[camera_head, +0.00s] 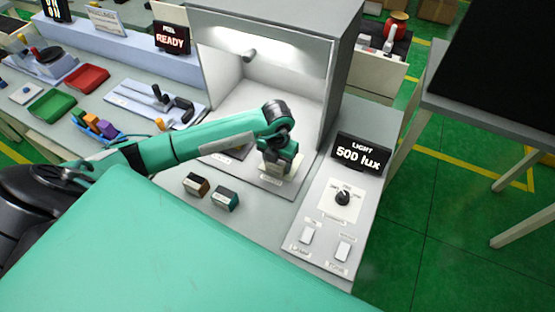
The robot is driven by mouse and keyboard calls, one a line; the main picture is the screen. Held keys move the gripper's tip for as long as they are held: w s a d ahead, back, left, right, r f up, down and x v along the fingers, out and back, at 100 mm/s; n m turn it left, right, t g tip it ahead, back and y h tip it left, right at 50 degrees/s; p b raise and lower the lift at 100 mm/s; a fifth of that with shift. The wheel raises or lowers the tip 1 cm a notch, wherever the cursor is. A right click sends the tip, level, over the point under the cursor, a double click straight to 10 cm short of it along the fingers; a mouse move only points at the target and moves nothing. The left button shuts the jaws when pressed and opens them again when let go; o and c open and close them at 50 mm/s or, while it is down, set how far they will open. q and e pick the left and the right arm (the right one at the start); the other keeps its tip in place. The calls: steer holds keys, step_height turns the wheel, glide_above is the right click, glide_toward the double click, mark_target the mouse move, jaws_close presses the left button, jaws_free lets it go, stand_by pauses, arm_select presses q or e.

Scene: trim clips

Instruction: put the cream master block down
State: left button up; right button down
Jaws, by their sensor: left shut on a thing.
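My left gripper (275,170) points down inside the lit grey booth (228,70), over the right part of its floor. It is shut on the cream master block (291,166), of which only a small pale part shows beside the fingers. The rest is hidden by the gripper and wrist. The block is at or just above a pale labelled spot on the booth floor; I cannot tell whether it touches. My right gripper is not in view.
A brown block (196,184) and a teal block (225,198) sit in front of the booth. A light panel (360,153) reading 500 lux, with a knob (342,197) and switches, is at right. A red tray (86,78) and green tray (52,105) lie at left.

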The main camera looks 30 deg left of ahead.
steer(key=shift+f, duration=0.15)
arm_select(q)
steer(key=o, duration=0.6)
steer(key=shift+f, duration=0.2)
steer(key=o, duration=0.3)
steer(key=shift+r, duration=0.1)
steer(key=shift+o, duration=0.7)
steer(key=shift+r, duration=0.25)
step_height(320, 180, up, 10)
steer(key=b, duration=0.4)
steer(key=shift+r, duration=0.9)
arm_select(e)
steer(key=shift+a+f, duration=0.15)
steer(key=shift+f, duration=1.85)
arm_select(q)
steer(key=shift+s+f, duration=0.1)
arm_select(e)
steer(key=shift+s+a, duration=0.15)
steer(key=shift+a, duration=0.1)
